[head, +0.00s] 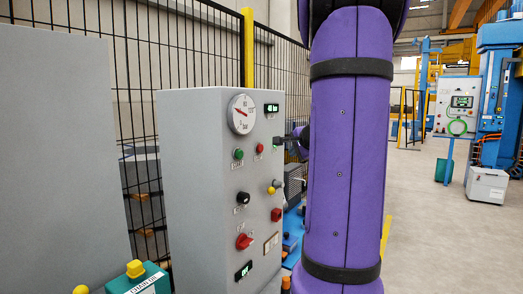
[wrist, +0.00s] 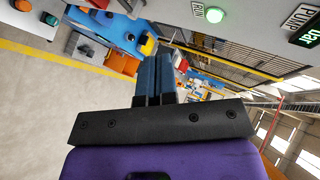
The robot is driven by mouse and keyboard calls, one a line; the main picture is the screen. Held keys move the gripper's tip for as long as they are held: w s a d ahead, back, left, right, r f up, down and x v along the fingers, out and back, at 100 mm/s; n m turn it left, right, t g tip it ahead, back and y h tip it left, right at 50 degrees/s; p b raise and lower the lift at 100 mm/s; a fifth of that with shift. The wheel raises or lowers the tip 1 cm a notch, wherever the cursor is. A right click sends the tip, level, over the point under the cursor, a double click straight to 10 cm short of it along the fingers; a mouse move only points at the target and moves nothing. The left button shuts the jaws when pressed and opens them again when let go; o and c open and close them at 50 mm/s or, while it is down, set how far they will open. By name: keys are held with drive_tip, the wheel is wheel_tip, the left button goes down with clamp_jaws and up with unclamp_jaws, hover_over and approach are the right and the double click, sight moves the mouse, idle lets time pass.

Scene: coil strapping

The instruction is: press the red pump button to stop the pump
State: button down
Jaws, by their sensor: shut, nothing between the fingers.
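A small red button (head: 260,148) sits on the grey control cabinet (head: 205,190), right of a green button (head: 239,154) and below the pressure gauge (head: 241,114). Their labels are too small to read in the head view. My gripper (head: 281,140) is just right of the red button, with its fingers pointing toward the panel. I cannot tell whether it touches anything. In the wrist view, my gripper (wrist: 159,65) is shut and empty. That view shows a lit RUN lamp (wrist: 214,14) and a PUMP label (wrist: 300,14) at the upper right, but not clearly the red button.
The cabinet also carries a display (head: 272,107), a black knob (head: 243,198), a red rotary switch (head: 244,241) and a lower red button (head: 276,214). A yellow knob (head: 271,191) protrudes. A black mesh fence (head: 130,90) stands behind. Open floor lies to the right.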

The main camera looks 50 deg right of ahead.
drive_tip(key=shift+w, duration=0.1)
drive_tip(key=w, duration=0.8)
drive_tip(key=shift+w+a, duration=0.35)
drive_tip(key=shift+a, duration=0.1)
drive_tip(key=shift+w, duration=0.15)
idle(1.9)
drive_tip(key=shift+w, duration=0.25)
drive_tip(key=shift+w+a, duration=0.1)
drive_tip(key=shift+w, duration=0.4)
idle(0.8)
drive_tip(key=shift+s, duration=0.15)
idle(0.3)
drive_tip(key=shift+s, duration=0.75)
drive_tip(key=shift+s+d, duration=0.15)
drive_tip(key=shift+s, duration=1.1)
drive_tip(key=shift+s+d, duration=0.15)
drive_tip(key=shift+s, duration=1.1)
